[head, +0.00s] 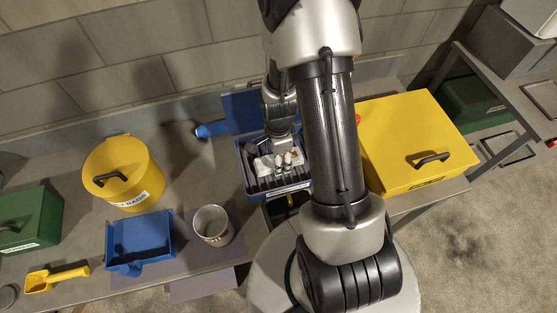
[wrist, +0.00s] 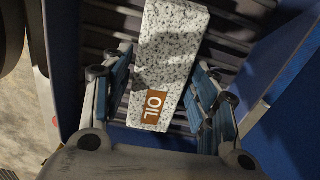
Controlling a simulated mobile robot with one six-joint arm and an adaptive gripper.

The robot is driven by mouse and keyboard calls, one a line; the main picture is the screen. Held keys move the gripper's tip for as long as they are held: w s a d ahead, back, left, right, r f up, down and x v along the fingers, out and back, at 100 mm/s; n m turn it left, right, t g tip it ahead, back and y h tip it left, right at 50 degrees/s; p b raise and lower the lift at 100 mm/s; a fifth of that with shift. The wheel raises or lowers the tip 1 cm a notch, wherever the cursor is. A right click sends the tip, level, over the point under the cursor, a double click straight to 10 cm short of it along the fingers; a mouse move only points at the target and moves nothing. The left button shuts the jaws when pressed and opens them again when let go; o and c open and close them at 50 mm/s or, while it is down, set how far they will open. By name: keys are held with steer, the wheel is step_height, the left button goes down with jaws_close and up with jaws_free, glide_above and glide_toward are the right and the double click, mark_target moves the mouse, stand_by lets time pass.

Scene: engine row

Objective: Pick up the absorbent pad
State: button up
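The absorbent pad (wrist: 168,50) is a white, dark-speckled strip with a brown OIL label. It lies in a blue open box (head: 275,191) on the bench, over dark ribs. My gripper (wrist: 160,80) is over the pad in the box, with one blue-padded finger on each side of it. The fingers stand apart, with a gap showing between the pad and the right finger; contact on the left is hard to tell. In the head view my gripper (head: 279,160) partly covers the pad (head: 263,164).
The box's blue lid (head: 238,105) stands raised behind. A yellow case (head: 415,140) is to the right, partly behind my arm. A metal can (head: 212,225), blue dustpan-like tray (head: 140,238), yellow bin (head: 123,172), yellow scoop (head: 55,278) and green box (head: 32,218) stand left.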

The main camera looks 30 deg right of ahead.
steer(key=c, duration=0.6)
steer(key=shift+r, duration=0.15)
